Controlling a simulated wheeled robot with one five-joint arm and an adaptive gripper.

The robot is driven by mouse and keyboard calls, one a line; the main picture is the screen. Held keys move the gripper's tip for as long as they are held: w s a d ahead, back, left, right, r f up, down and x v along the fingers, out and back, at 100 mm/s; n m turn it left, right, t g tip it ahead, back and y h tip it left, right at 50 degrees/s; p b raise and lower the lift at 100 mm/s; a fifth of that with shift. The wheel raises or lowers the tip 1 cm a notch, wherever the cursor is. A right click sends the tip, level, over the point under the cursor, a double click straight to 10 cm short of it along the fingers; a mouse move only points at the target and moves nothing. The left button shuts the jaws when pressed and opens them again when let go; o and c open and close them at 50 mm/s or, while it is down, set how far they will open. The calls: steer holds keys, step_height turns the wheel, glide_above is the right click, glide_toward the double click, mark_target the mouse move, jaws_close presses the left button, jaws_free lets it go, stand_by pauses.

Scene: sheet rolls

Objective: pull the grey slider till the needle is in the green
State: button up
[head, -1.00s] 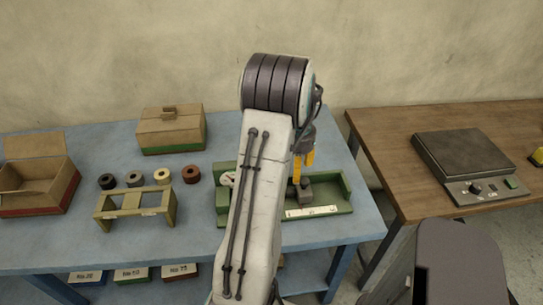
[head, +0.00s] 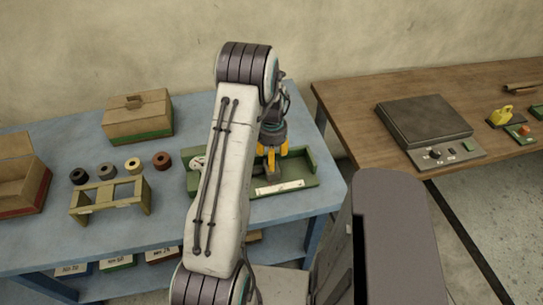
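The green fixture (head: 309,170) lies on the blue table with a pale scale strip (head: 279,187) along its front. The grey slider (head: 290,184) sits in it, just behind the strip, partly hidden by my gripper. A pale round dial (head: 198,163) shows at the fixture's left, partly covered by my arm; I cannot read its needle or see green on it. My gripper (head: 272,162) points down with its yellow fingers apart, low over the fixture at the slider. Whether the fingers touch the slider is unclear.
Left on the blue table are a closed carton (head: 138,116), several tape rolls (head: 133,165), a wooden stand (head: 110,197) and an open box (head: 20,185). A brown table (head: 345,105) at right holds a grey scale (head: 425,122). Labelled boxes lie on the shelf below.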

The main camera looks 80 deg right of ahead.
steer(key=shift+f, duration=0.35)
steer(key=shift+c, duration=0.2)
jaws_close()
stand_by(0.4)
